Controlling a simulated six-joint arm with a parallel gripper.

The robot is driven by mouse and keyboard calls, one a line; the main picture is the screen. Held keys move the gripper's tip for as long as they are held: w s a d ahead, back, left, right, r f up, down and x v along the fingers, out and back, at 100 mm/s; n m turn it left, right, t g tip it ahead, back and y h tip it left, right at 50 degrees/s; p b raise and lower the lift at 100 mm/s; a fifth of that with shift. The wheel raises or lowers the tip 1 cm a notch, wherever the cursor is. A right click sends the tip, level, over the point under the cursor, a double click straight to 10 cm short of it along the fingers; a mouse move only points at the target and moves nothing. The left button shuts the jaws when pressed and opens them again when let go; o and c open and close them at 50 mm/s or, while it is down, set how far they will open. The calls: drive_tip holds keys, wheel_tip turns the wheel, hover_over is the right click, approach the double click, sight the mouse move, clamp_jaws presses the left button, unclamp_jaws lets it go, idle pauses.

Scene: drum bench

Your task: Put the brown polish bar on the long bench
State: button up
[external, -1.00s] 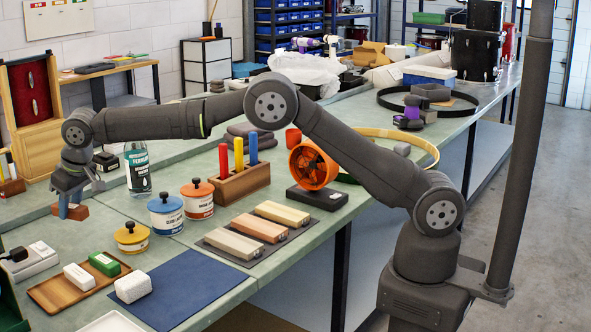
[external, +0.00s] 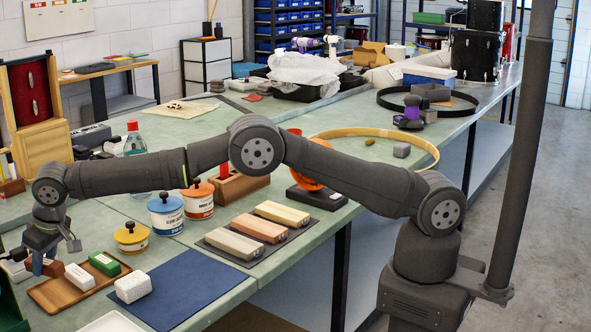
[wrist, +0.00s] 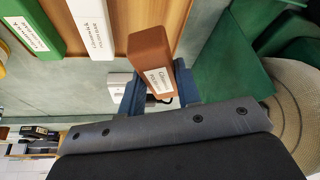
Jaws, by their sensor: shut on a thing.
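My gripper (external: 38,268) is shut on the brown polish bar (external: 51,268), at the left front of the long bench (external: 225,300). In the wrist view the bar (wrist: 152,50) has a white label and sits between the blue fingers (wrist: 158,88). It overlaps the edge of a wooden tray (external: 62,298). I cannot tell whether it touches the tray or hangs above it. A white bar (external: 79,277) and a green bar (external: 104,263) lie side by side on the tray; they also show in the wrist view, white (wrist: 92,28) and green (wrist: 36,30).
Yellow (external: 131,240), blue (external: 165,214) and orange (external: 198,199) lidded tins stand behind the tray. A dark green object (external: 8,300) is close by at the left edge. The mat's right part is clear.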

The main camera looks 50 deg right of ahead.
sight(51, 295)
drive_tip(key=shift+f, duration=2.85)
drive_tip(key=shift+f, duration=0.4)
drive_tip(key=o, duration=1.2)
drive_tip(key=v, duration=1.7)
drive_tip(key=shift+r, duration=0.2)
drive_tip(key=shift+f, duration=0.1)
drive_tip(key=x, duration=1.7)
drive_tip(key=shift+d+f, duration=0.1)
drive_tip(key=shift+f, duration=0.05)
